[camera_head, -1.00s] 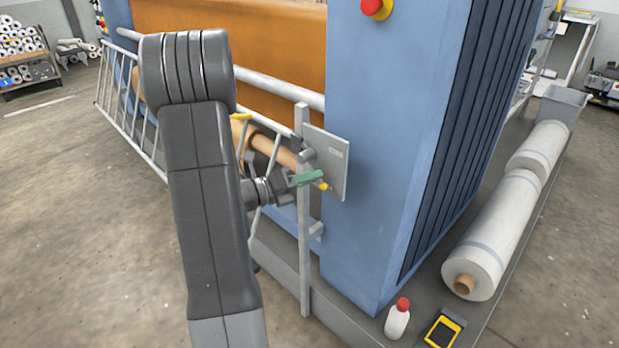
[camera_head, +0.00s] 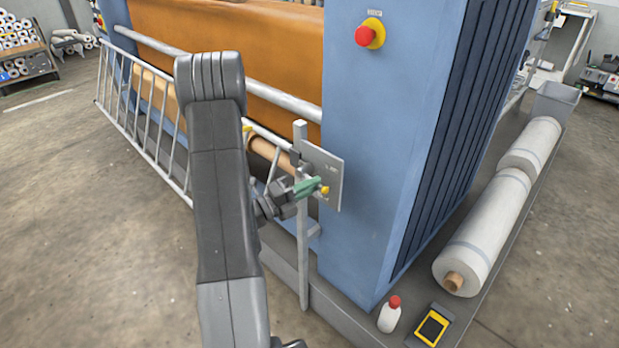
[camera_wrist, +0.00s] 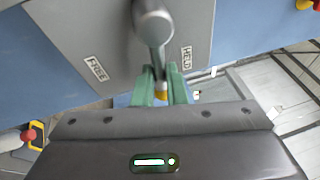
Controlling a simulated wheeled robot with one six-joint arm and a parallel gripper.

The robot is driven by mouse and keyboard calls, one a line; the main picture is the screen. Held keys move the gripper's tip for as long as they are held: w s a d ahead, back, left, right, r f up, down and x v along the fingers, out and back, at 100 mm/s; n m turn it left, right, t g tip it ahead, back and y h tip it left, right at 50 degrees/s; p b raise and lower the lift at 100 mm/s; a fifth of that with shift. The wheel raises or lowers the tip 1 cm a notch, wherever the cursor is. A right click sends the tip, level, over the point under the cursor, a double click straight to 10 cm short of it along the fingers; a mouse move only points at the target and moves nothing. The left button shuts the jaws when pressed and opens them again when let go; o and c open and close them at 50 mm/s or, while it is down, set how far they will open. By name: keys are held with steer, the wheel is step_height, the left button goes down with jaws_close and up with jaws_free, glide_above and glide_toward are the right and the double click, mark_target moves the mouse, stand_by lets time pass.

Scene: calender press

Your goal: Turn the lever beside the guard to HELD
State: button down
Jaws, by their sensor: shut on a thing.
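The lever (camera_wrist: 154,60) is a grey bar running down from a round pivot, with a yellow tip (camera_wrist: 161,95) between my green fingers. My gripper (camera_wrist: 160,88) is shut on it near that tip. On the grey plate (camera_wrist: 60,25) behind, FREE is printed left of the lever and HELD right of it; the lever points between them. In the head view my gripper (camera_head: 308,187) is at the plate (camera_head: 329,168) on a post, with the yellow tip showing past the fingers. The barred guard (camera_head: 148,125) stands left of the post, partly hidden by my arm.
A blue machine housing (camera_head: 385,150) with a red stop button (camera_head: 366,37) stands right behind the plate. White rolls (camera_head: 485,235) are at right. Floor at left is clear.

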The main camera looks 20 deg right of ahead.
steer(key=shift+r+n+p, duration=0.3)
steer(key=shift+n+p, duration=0.3)
steer(key=c, duration=1.5)
jaws_free()
steer(key=a+f, duration=0.1)
steer(key=a, duration=0.3)
steer(key=s+a, duration=0.1)
steer(key=a, duration=0.4)
steer(key=a+f, duration=0.1)
steer(key=a, duration=0.3)
steer(key=shift+s+a+f+b, duration=0.25)
steer(key=shift+s+f+b, duration=0.05)
steer(key=shift+f+b, duration=0.05)
steer(key=shift+d, duration=0.1)
